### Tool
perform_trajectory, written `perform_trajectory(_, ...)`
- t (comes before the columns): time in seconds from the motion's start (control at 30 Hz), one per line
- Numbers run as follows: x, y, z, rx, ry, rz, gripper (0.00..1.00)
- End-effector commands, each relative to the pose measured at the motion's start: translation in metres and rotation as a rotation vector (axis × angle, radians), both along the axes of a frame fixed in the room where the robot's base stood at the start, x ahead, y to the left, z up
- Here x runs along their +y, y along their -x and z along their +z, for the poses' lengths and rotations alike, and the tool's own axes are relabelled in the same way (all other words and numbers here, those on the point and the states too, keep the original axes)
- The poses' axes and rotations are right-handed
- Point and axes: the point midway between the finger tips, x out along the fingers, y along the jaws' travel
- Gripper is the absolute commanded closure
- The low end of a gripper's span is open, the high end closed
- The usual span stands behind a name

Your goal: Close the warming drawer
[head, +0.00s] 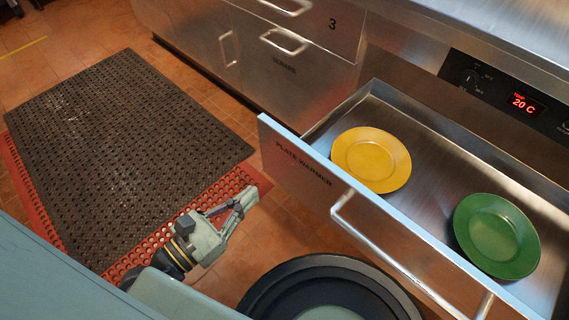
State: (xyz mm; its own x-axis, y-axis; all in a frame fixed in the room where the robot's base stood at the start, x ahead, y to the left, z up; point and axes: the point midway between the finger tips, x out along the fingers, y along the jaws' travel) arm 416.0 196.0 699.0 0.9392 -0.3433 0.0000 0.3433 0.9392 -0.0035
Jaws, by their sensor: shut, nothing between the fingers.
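The warming drawer (287,153) is a steel drawer marked "PLATE WARMER", pulled out from the cabinet at the right of the head view. Its bar handle (385,262) runs along the front face. A yellow plate (371,159) and a green plate (496,236) lie inside it, apart from each other. My gripper (248,197) is shut and empty. It appears left of the drawer front in the picture, over the floor, and does not touch the drawer.
A control panel (512,98) reading 20 C is above the drawer. Closed steel drawers (290,62) stand at the back. A black mat (125,145) and a red mat (40,215) cover the floor at left. A round black object (262,290) is at the bottom.

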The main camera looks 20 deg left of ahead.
Motion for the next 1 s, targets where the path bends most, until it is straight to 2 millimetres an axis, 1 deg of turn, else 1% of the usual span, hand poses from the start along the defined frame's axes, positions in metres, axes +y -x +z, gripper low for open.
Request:
perform_trajectory(0.03,-0.005,-0.011,-0.001,0.0,-0.001,-0.004,1.0)
perform_trajectory(0.1,-0.01,-0.025,-0.001,0.0,-0.001,-0.004,1.0)
perform_trajectory(0.3,-0.024,-0.065,0.0,-0.002,-0.002,-0.002,1.0)
perform_trajectory(0.4,-0.03,-0.08,0.0,-0.001,-0.003,-0.002,1.0)
perform_trajectory(0.5,-0.033,-0.091,0.0,-0.001,-0.004,-0.001,1.0)
perform_trajectory(0.6,-0.035,-0.098,0.001,-0.001,-0.004,0.0,1.0)
perform_trajectory(0.7,-0.036,-0.101,0.0,0.0,-0.004,0.001,1.0)
perform_trajectory(1.0,-0.036,-0.101,0.0,0.0,-0.004,0.002,1.0)
